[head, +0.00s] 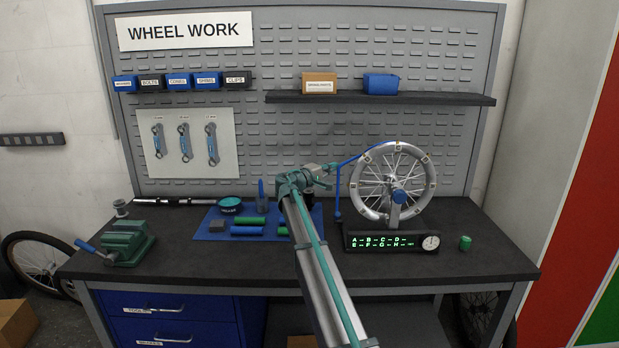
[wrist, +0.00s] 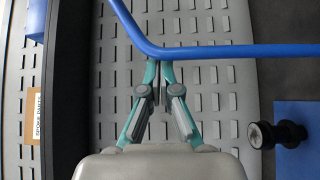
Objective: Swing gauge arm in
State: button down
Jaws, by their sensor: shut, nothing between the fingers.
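The gauge arm (head: 338,190) is a thin blue bent rod. In the head view it rises from the bench left of the wheel, bends, and slopes up right to the top of the rim. The spoked wheel (head: 428,190) stands upright in a stand on the bench. My gripper (head: 332,168) is at the rod's bend. In the wrist view the rod (wrist: 225,51) crosses above my gripper (wrist: 159,66), whose teal fingertips are shut together with nothing between them. The tips are right beside the bend; I cannot tell whether they touch it.
A blue mat (head: 208,231) with small parts lies left of my arm. A green vise (head: 127,243) is far left. A shelf (head: 440,97) runs above.

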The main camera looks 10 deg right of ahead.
jog(key=s, duration=0.2)
jog(key=b, duration=0.1)
jog(key=shift+s+a, duration=0.25)
jog(key=shift+s, duration=0.15)
jog(key=shift+f, duration=0.1)
jog(key=w+b, duration=0.1)
jog(key=w, duration=0.3)
jog(key=b+v, duration=0.2)
jog(key=v, duration=0.8)
jog(key=shift+w+a, duration=0.2)
jog(key=shift+a, duration=0.35)
